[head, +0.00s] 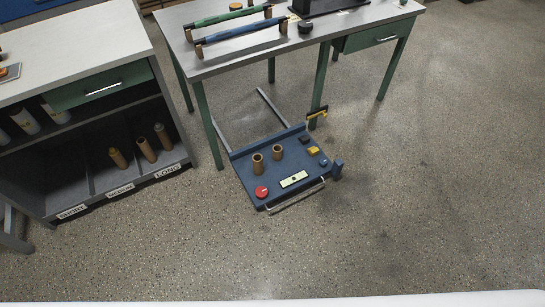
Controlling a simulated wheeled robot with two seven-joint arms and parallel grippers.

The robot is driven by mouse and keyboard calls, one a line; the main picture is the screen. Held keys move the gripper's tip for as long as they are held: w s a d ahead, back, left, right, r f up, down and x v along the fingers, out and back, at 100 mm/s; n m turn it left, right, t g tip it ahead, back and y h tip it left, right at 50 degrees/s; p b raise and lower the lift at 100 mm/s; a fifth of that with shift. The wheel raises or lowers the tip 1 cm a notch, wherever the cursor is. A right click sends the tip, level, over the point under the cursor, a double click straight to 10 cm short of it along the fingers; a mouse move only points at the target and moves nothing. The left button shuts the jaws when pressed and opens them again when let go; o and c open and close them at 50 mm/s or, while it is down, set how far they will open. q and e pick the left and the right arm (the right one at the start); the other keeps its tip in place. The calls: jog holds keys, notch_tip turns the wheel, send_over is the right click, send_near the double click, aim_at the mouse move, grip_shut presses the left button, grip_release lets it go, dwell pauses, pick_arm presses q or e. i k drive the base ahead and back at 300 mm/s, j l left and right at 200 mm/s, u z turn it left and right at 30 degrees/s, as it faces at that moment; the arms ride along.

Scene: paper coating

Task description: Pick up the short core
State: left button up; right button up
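No gripper of mine shows in the head view. Brown cylindrical cores stand in the lower shelf of the cabinet on the left: one with a yellowish top (118,158), an open-topped tube (147,150) and one with a greyish top (162,135). Labels at the shelf's front edge read SHORT (72,212), MEDIUM (120,190) and LONG (168,171). The visible part of the bay behind the SHORT label looks empty. Two short brown tubes (258,164) (277,152) stand upright on a blue platform. I cannot tell which is the short core.
The blue platform (285,196) holds a red button (262,192), yellow and dark blocks, and a front handle. A grey table (240,58) with green legs stands behind it, bearing green and blue rolls. The speckled floor (440,180) is clear to the right and in front.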

aim_at(277, 149)
jog(key=u, duration=1.5)
jog(key=z, duration=1.5)
jog(key=i+j+z, duration=0.1)
jog(key=i+j, duration=0.4)
jog(key=j, duration=0.2)
jog(key=i+j+z, duration=0.25)
jog(key=i+j, duration=0.25)
jog(key=j, duration=0.25)
jog(key=i+j+z, duration=0.1)
jog(key=j, duration=0.3)
jog(key=i, duration=0.1)
